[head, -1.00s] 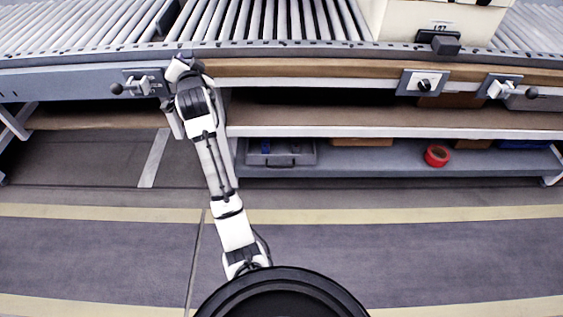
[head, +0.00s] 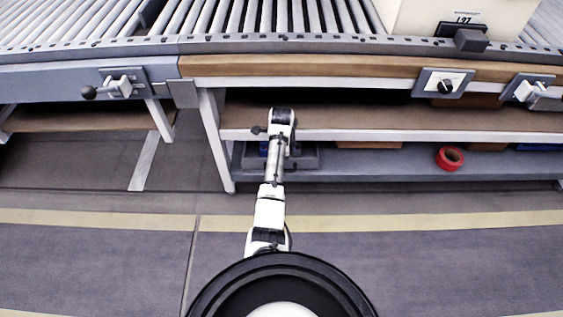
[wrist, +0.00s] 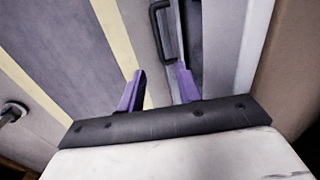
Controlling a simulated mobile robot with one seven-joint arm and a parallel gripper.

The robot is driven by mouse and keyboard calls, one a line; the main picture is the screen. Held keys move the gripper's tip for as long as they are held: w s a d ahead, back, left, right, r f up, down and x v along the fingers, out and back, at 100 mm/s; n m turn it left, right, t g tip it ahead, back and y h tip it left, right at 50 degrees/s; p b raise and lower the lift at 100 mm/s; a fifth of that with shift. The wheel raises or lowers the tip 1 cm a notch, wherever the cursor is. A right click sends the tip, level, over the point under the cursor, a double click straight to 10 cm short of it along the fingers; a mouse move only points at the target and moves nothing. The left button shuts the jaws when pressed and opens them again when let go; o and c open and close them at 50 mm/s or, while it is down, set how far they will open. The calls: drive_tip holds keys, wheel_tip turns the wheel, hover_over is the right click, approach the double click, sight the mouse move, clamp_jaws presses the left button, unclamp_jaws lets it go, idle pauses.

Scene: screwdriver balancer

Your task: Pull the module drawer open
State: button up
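The module drawer (head: 307,158) is a grey tray-like box on the lower shelf under the bench. My arm covers its middle in the head view. In the wrist view a black bar handle (wrist: 155,28) shows near the top. My gripper (wrist: 160,70) has two purple fingers spread well apart, with nothing between them. The handle lies ahead of the fingertips, roughly in line with the gap, and appears apart from them. The fingertips are hidden in the head view.
The lower shelf (head: 390,165) also carries a red tape roll (head: 450,158) to the right. A middle shelf (head: 400,118) runs above the drawer, close to my arm. A white shelf leg (head: 214,140) stands to the left. The floor in front is clear.

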drive_tip(key=f+b, duration=0.1)
drive_tip(key=f, duration=0.3)
drive_tip(key=w+f+b, duration=0.1)
drive_tip(key=f, duration=0.4)
drive_tip(key=w+f+b, duration=0.1)
drive_tip(key=f+b, duration=0.1)
drive_tip(key=f, duration=0.2)
drive_tip(key=shift+w+f, duration=0.1)
drive_tip(key=shift+f, duration=0.15)
clamp_jaws()
